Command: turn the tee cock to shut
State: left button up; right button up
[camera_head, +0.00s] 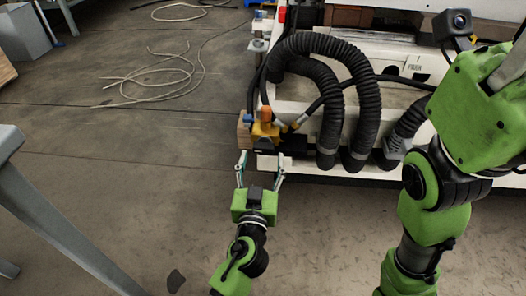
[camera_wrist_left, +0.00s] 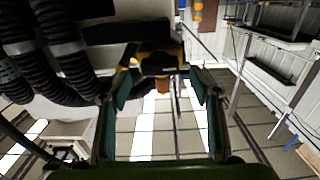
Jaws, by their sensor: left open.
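The tee cock (camera_head: 265,129) is a small yellow body with an orange top, at the front left corner of the white machine, among black hoses. My left gripper (camera_head: 261,160) is open, just in front of and below it, with its fingers pointing at it and nothing between them. In the left wrist view the yellow and black fitting (camera_wrist_left: 158,62) lies just beyond the open fingers (camera_wrist_left: 160,88), near the top middle. A brown part hangs below it. I cannot tell which way the cock's handle points. My right arm shows at the right; its gripper is out of view.
Thick black ribbed hoses (camera_head: 335,85) loop just right of the cock. The white machine base (camera_head: 300,165) runs along behind the gripper. A pale cable (camera_head: 160,80) lies on the floor. A grey metal frame (camera_head: 45,215) stands at the left.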

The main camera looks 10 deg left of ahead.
aim_at(263, 151)
pick_arm(q)
jog(key=shift+w, duration=1.8)
jog(key=c, duration=1.1)
